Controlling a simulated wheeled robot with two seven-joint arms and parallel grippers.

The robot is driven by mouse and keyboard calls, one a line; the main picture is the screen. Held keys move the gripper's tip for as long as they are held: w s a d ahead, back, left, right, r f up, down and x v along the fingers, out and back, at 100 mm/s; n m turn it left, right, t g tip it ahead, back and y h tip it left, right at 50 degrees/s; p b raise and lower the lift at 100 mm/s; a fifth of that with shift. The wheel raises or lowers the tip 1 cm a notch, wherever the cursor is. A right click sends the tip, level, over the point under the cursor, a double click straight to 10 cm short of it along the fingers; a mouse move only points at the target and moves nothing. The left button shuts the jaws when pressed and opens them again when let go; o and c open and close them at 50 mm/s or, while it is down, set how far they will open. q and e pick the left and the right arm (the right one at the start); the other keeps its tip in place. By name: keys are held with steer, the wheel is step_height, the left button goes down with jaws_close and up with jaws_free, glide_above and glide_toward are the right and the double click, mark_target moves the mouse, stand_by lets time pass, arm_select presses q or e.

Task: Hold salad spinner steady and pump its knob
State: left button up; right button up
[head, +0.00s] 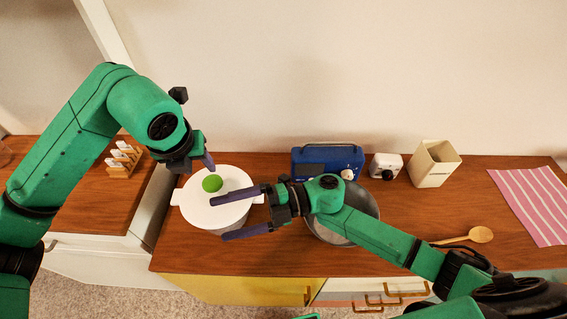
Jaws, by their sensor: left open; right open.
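The salad spinner (222,212) is a white round tub with a white lid and side handles, upright on the wooden counter near its left end. Its green knob (212,183) sits on top of the lid. My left gripper (209,166) is above the back of the lid, close to the knob; its fingers point down and are partly hidden by its own body. My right gripper (222,217) comes in from the right and is open and empty. One finger shows over the lid and the other by the tub's front right side. I cannot tell whether either touches the spinner.
Behind my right arm are a grey bowl (369,204) and a blue radio (318,160). A small white timer (385,165), a cream canister (433,164), a wooden spoon (480,234) and a pink striped cloth (532,205) lie right.

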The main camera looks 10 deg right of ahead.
steer(key=w+d+n+t+h, duration=0.2)
steer(key=w+d+n+h, duration=1)
steer(key=n, duration=0.8)
steer(key=shift+h, duration=0.6)
steer(key=x, duration=0.8)
steer(key=s+x, duration=0.1)
steer(key=x, duration=0.4)
steer(key=shift+d+f, duration=0.25)
steer(key=shift+d, duration=0.1)
jaws_close()
